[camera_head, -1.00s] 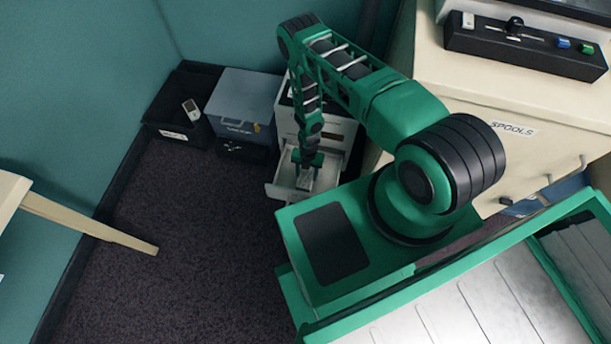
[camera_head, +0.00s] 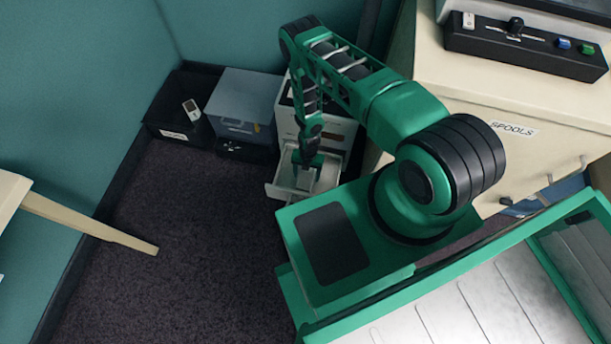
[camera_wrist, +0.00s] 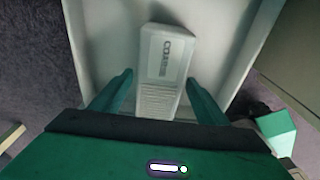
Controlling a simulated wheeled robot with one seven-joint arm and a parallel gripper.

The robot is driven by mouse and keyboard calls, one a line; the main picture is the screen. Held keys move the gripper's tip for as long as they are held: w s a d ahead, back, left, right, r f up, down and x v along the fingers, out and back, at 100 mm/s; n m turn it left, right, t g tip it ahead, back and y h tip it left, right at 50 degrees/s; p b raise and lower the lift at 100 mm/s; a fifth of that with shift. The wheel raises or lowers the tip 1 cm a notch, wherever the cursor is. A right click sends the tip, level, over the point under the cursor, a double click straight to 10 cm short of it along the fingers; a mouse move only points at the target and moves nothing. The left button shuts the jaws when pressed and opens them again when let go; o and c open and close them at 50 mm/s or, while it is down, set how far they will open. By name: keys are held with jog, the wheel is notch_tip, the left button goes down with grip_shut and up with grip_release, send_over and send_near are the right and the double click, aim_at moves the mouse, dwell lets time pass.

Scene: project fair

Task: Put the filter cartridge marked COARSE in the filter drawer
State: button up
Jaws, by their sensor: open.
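The filter cartridge (camera_wrist: 165,60) is a pale grey block with a ribbed end and a printed label that begins "CO"; the rest is too blurred to read. It lies inside the open white drawer (camera_wrist: 101,35), against the drawer floor. In the head view the drawer (camera_head: 279,190) is pulled out of a white cabinet, and the cartridge (camera_head: 305,181) shows small beneath my gripper (camera_head: 306,165). In the wrist view my gripper (camera_wrist: 159,77) is open, one finger on each side of the cartridge, with visible gaps between fingers and cartridge.
A dark bin (camera_head: 172,133) holding a light device stands at the back left, beside a grey-blue box (camera_head: 238,105). A cream cabinet labelled SPOOLS (camera_head: 480,115) stands at the right. A table leg (camera_head: 95,226) juts in from the left. The carpet between is clear.

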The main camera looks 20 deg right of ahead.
notch_tip(320, 180, up, 12)
jog(key=w, duration=0.1)
jog(key=shift+d+f, duration=0.2)
jog(key=shift+d, duration=0.25)
jog(key=shift+w, duration=0.1)
